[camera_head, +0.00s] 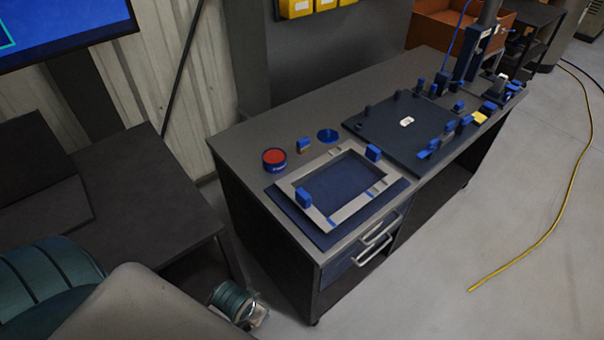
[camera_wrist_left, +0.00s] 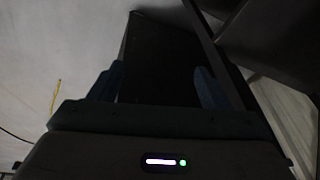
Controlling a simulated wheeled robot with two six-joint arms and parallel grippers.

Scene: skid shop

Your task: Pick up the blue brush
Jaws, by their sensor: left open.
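I cannot clearly make out a blue brush in either view. A small blue and tan piece (camera_head: 303,145) stands on the dark workbench (camera_head: 262,133), between a red-topped round tin (camera_head: 274,159) and a blue round dish (camera_head: 327,136); it is too small to tell whether it is the brush. My left gripper (camera_wrist_left: 158,86) shows in the left wrist view with its two blue-grey fingers wide apart and nothing between them. It is away from the bench top items. My right gripper is in neither view.
A light frame (camera_head: 350,212) lies on a blue mat near the bench's front-left corner. A dark plate (camera_head: 385,125) with several blue clamps lies beyond it. A dark table (camera_head: 120,190) stands at left. A yellow cable (camera_head: 545,235) crosses the open floor at right.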

